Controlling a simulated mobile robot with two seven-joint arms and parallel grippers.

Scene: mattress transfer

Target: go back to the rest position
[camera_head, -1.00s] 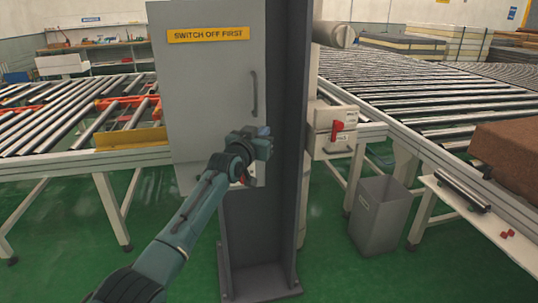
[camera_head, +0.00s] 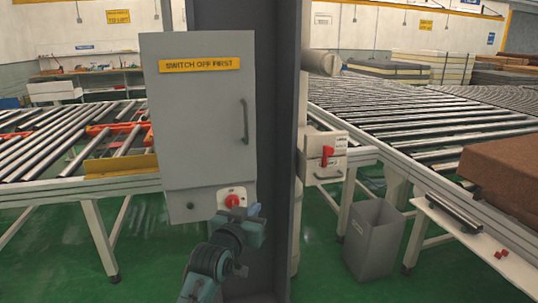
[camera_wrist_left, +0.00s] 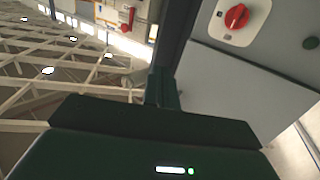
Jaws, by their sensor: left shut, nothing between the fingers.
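My left gripper (camera_head: 254,212) is low in front of the grey column, just right of the lower edge of the grey cabinet. It is shut and empty, and its arm comes up from the bottom of the head view. The cabinet (camera_head: 200,125) carries a yellow "SWITCH OFF FIRST" label. A red rotary knob (camera_head: 232,201) on a pale plate sits at its lower right, close to the gripper but apart from it. The knob also shows in the left wrist view (camera_wrist_left: 237,16), at the upper right. My right gripper is not in view.
The grey column (camera_head: 255,120) stands beside the cabinet. A box with a red switch (camera_head: 327,152) is to its right. A grey bin (camera_head: 374,240) stands on the green floor. Roller conveyors (camera_head: 400,110) and a brown block (camera_head: 505,175) fill the right side.

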